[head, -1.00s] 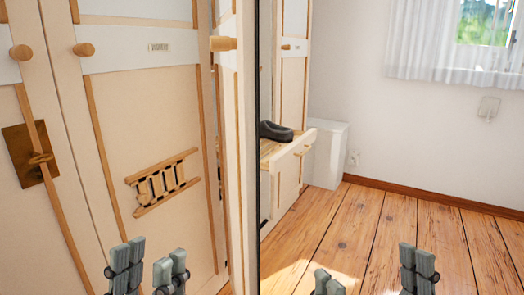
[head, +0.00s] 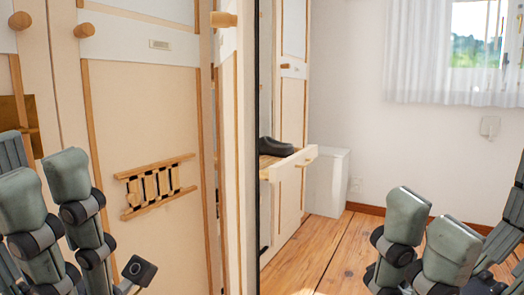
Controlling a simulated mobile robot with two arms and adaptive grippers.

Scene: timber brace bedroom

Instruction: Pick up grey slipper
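The grey slipper (head: 277,146), dark grey, sits in the head view near the middle. It rests on a wooden surface at the top of an open drawer (head: 291,167), and its left end is cut off by a dark vertical edge. My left gripper (head: 46,186) is raised at the lower left, with its two fingers apart and nothing between them. My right gripper (head: 429,228) is raised at the lower right, also with its fingers apart and empty. Both grippers are well clear of the slipper and nearer to me.
A tall cream wardrobe with wooden knobs (head: 155,110) fills the left side close by. The dark vertical edge (head: 258,120) stands between it and the slipper. A white box (head: 327,185) stands behind the drawer. Plank floor (head: 340,255) is clear at the centre right.

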